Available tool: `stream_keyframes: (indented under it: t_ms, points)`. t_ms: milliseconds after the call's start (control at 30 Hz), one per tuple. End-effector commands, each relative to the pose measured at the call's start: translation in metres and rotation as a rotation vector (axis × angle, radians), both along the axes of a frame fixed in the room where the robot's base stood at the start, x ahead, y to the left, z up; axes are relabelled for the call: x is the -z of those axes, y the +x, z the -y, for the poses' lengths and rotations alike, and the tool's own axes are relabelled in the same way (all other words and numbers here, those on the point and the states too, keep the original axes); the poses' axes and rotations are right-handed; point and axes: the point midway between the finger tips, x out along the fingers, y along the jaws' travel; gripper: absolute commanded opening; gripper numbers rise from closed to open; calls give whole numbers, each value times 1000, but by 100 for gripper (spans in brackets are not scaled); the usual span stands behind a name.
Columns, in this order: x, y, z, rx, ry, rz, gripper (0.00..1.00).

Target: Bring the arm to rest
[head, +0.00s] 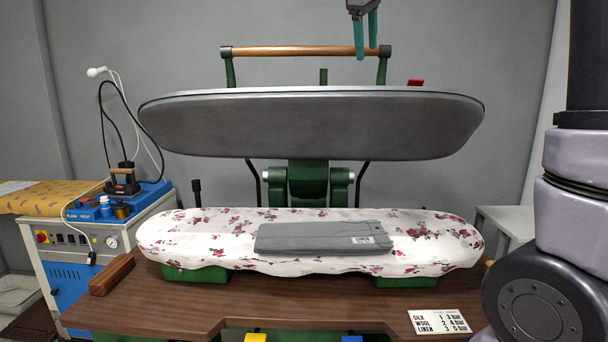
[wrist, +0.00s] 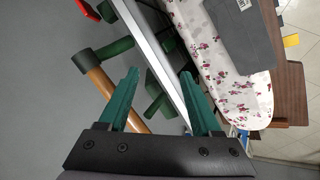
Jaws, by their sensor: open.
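My gripper (head: 366,38) is at the top of the head view, above the right part of the press's wooden handle bar (head: 300,51). Its two teal fingers point down and are apart, with nothing between them. In the wrist view my gripper (wrist: 160,88) also shows open and empty, with the handle bar (wrist: 98,85) behind its left finger. It looks apart from the bar, though the exact gap is hard to tell. My arm's lower links stand at the right edge of the head view.
The raised press head (head: 310,125) hangs above the floral padded board (head: 205,235). A folded grey garment (head: 300,238) with a tag lies on the board. A wooden table (head: 250,300) holds a label card (head: 446,320). A blue-topped steam unit (head: 100,240) stands left. Open wall space lies above the press.

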Motion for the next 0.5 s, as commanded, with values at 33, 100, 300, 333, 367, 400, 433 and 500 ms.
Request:
stream_keyframes:
  t_ms: [33, 100, 300, 333, 367, 400, 433, 500]
  points:
    - [9, -23, 22, 62, 77, -1, 65]
    - [26, -53, 42, 152, 191, -3, 65]
    - [84, -141, 80, 448, 523, 7, 65]
    - [93, -153, 84, 496, 572, 12, 65]
    - [103, -166, 87, 545, 621, 16, 65]
    - [116, -181, 89, 607, 681, 21, 65]
    - [125, -191, 91, 651, 726, 26, 65]
    - [145, -211, 94, 747, 817, 38, 65]
